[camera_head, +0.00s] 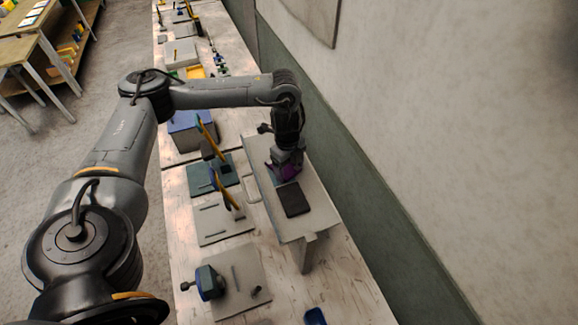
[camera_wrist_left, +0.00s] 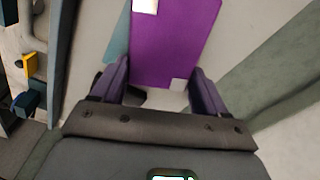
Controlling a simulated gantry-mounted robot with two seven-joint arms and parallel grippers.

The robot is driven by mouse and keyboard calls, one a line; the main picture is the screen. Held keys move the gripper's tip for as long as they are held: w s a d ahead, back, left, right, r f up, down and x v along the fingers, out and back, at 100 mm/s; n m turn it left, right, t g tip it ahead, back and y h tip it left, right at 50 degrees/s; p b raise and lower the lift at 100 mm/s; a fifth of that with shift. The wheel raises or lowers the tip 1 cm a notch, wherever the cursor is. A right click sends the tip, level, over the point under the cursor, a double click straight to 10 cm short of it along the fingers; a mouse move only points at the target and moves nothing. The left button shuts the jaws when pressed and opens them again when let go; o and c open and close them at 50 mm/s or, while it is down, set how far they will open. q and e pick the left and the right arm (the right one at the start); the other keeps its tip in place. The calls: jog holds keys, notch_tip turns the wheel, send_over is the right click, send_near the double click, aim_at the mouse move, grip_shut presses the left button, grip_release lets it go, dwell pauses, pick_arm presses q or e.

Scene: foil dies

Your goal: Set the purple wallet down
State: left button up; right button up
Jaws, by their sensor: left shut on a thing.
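The purple wallet (camera_wrist_left: 172,45) fills the top middle of the left wrist view as a flat purple panel with pale patches. My left gripper (camera_wrist_left: 158,88) is shut on its near end, one finger at each side. In the head view the purple wallet (camera_head: 290,172) is a small patch under my left gripper (camera_head: 285,165), over the raised grey stand (camera_head: 312,225). I cannot tell whether the wallet touches the stand. My right gripper is in neither view.
A dark flat piece (camera_head: 293,199) lies on the stand, just in front of the gripper. To the left on the long bench are base plates with tools, a blue box (camera_head: 188,133) and a blue-green clamp-like device (camera_head: 208,281). A wall runs along the right.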

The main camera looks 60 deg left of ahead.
aim_at(288, 169)
pick_arm(q)
jog(key=o, duration=0.7)
jog(key=shift+s+a+f, duration=0.1)
jog(key=shift+f, duration=0.3)
jog(key=o, duration=0.5)
jog(key=shift+f, duration=0.1)
jog(key=shift+c, duration=0.2)
jog(key=shift+r, duration=0.3)
notch_tip(288, 169, up, 13)
jog(key=p, duration=0.8)
jog(key=shift+a+f, duration=0.2)
